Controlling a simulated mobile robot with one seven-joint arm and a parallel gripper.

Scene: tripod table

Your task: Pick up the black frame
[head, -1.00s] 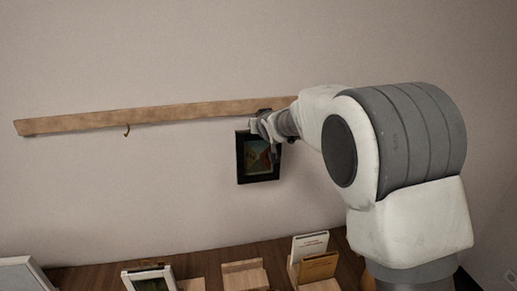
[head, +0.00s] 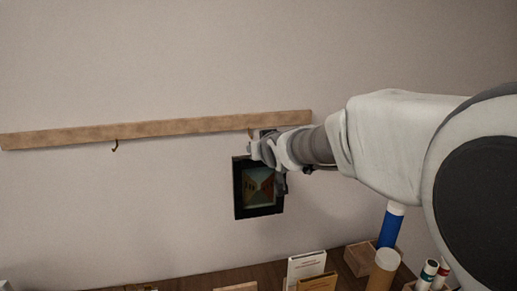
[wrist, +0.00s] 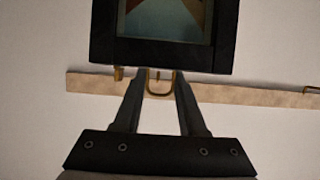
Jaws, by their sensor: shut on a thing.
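The black frame (head: 238,190) holds a small picture of a street-like scene. It hangs upright in front of the wall, just below the right part of the wooden rail. My gripper (head: 256,152) is at its top edge. In the wrist view the frame (wrist: 165,52) appears upside down at the top. A brass loop (wrist: 150,90) at its edge sits between the tips of my gripper (wrist: 158,78), which is shut on it. A rail hook (wrist: 118,73) shows close to the left fingertip. Whether the frame touches the wall cannot be told.
The wooden rail (head: 60,137) runs along the wall, with an empty hook (head: 115,146) at left. Below is a table with a white book (head: 305,266), a tan book (head: 318,283), a blue tube (head: 390,225) and several bottles.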

